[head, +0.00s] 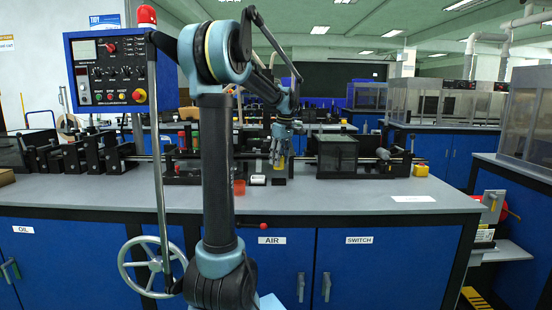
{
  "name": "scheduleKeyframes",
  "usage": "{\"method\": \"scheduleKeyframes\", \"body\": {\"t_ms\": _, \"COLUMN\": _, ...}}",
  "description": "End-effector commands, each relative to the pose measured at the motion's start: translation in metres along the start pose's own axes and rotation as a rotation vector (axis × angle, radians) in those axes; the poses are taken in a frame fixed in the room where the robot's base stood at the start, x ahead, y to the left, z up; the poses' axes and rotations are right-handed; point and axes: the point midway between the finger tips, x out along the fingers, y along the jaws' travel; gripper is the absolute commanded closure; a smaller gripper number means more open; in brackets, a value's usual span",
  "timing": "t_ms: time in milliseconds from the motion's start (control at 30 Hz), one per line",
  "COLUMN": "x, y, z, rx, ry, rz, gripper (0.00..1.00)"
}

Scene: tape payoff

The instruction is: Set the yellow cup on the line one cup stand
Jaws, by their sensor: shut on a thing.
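My gripper (279,153) hangs pointing down over the grey worktop at the machine line, near the middle of the view. It is shut on the yellow cup (280,162), which shows small and partly hidden between the fingers. Below the cup is a small black block (279,182) on the worktop, beside a small black and white piece (257,179). I cannot tell which of these is the line one cup stand. The cup appears above the worktop, with no clear contact below it.
An orange-red cup-like thing (239,187) stands left of the small pieces. A handwheel (152,267) is at front left. The worktop's front strip (330,201) is mostly clear.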

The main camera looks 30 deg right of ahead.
Motion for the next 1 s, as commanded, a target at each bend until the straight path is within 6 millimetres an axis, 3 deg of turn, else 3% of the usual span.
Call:
{"method": "scheduleKeyframes", "body": {"t_ms": 500, "x": 0.043, "y": -0.002, "z": 0.004, "rx": -0.004, "ry": 0.0, "rz": -0.001, "gripper": 0.77}}
{"method": "scheduleKeyframes", "body": {"t_ms": 1000, "x": 0.05, "y": -0.002, "z": 0.005, "rx": -0.004, "ry": 0.0, "rz": -0.001, "gripper": 0.77}}
